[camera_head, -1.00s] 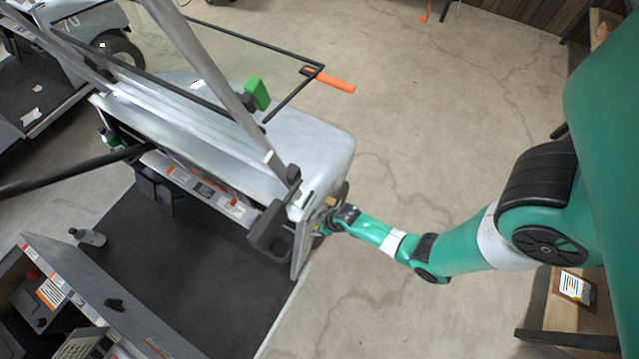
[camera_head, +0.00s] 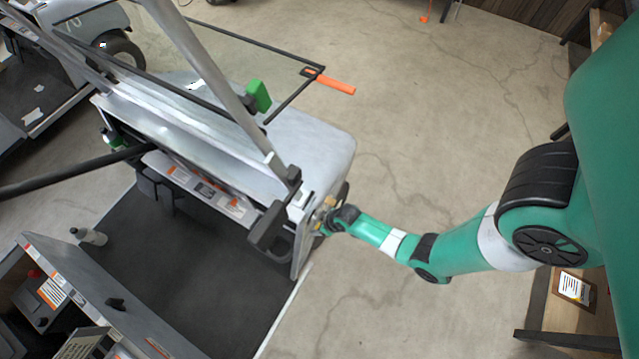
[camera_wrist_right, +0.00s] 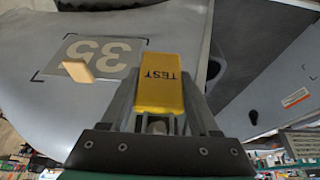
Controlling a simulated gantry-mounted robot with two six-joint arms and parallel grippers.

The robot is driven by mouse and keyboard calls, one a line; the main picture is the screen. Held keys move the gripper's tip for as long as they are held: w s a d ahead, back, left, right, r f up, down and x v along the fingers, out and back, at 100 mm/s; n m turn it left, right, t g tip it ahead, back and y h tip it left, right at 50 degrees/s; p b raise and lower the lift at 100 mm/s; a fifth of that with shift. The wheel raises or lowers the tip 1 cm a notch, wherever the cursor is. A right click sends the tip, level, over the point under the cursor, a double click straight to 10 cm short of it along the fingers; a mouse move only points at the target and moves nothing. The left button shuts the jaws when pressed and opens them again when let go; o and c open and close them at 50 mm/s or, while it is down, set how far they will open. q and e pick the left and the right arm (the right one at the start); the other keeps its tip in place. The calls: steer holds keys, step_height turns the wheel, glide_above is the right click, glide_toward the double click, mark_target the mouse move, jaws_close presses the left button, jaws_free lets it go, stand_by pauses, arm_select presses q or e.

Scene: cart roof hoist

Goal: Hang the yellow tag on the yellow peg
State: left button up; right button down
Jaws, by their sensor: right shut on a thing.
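The yellow tag (camera_wrist_right: 161,84), printed TEST, is between the fingers of my right gripper (camera_wrist_right: 163,110) in the right wrist view. That gripper is shut on it. The yellow peg (camera_wrist_right: 79,70) sticks out of the grey cart panel to the left of the tag, with a clear gap between them in the picture. In the head view my right gripper (camera_head: 324,222) is at the near right corner of the cart, and the tag is too small there to make out clearly. My left gripper is not in view.
The grey cart (camera_head: 315,140) stands close beside my right gripper, with a slanted roof post (camera_head: 215,75) above it. An orange-ended bar (camera_head: 330,81) juts out at the back. The floor right of the cart is open.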

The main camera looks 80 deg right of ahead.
steer(key=shift+r, duration=0.15)
steer(key=s+p, duration=0.1)
steer(key=s+a+p, duration=0.1)
steer(key=s, duration=0.1)
steer(key=s+r+p, duration=0.1)
steer(key=shift+s+a, duration=0.15)
steer(key=shift+s, duration=0.1)
stand_by(0.6)
steer(key=s, duration=0.1)
steer(key=s+a, duration=0.1)
steer(key=s, duration=0.1)
steer(key=s+p, duration=0.1)
steer(key=shift+s+a, duration=0.25)
steer(key=shift+s, duration=0.15)
stand_by(1.0)
step_height(320, 180, up, 17)
steer(key=p, duration=1.7)
steer(key=shift+r, duration=0.2)
